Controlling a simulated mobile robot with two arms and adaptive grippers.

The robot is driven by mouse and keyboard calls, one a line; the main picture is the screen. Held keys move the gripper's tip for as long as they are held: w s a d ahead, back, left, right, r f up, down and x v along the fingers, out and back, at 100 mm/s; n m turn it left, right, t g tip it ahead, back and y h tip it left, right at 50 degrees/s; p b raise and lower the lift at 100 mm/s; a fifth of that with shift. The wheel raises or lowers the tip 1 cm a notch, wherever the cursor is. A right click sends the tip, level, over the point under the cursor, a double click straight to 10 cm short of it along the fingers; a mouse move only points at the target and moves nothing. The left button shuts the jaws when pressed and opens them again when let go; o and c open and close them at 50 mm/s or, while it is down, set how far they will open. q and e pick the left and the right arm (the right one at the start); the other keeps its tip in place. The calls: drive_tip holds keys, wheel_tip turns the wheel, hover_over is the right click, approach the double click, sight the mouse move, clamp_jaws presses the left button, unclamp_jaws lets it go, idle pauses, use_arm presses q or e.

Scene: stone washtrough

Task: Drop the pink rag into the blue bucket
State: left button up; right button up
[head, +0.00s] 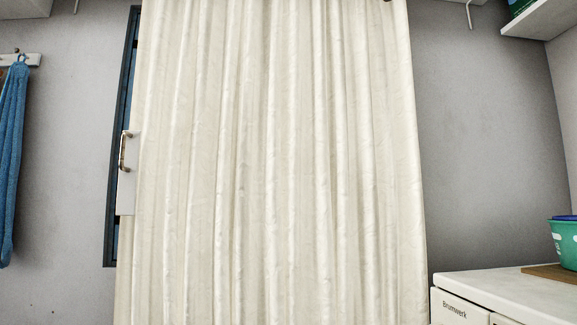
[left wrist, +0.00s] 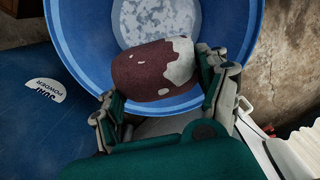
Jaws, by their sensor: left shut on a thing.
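In the left wrist view, a blue round bucket (left wrist: 75,55) opens below my left gripper, with a pale mottled patch at its bottom. My left gripper (left wrist: 162,78) is shut on a rounded, dark reddish bundle with pale patches (left wrist: 150,72), which I take for the pink rag. The bundle shows against the bucket's opening, towards its near rim. How high it is above the bucket I cannot tell. The head view shows neither bucket, rag nor gripper. My right gripper is in no view.
A blue box labelled soap powder (left wrist: 35,110) is left of the bucket; rough stone (left wrist: 290,60) is to its right. In the head view, a cream curtain (head: 270,160) fills the middle. A blue towel (head: 12,150) hangs left, and a green tub (head: 565,243) stands on the right counter (head: 490,283).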

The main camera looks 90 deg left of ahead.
use_arm(q)
drive_tip(key=o, duration=1.1)
drive_tip(key=shift+r, duration=0.1)
wheel_tip(320, 180, up, 12)
idle(0.4)
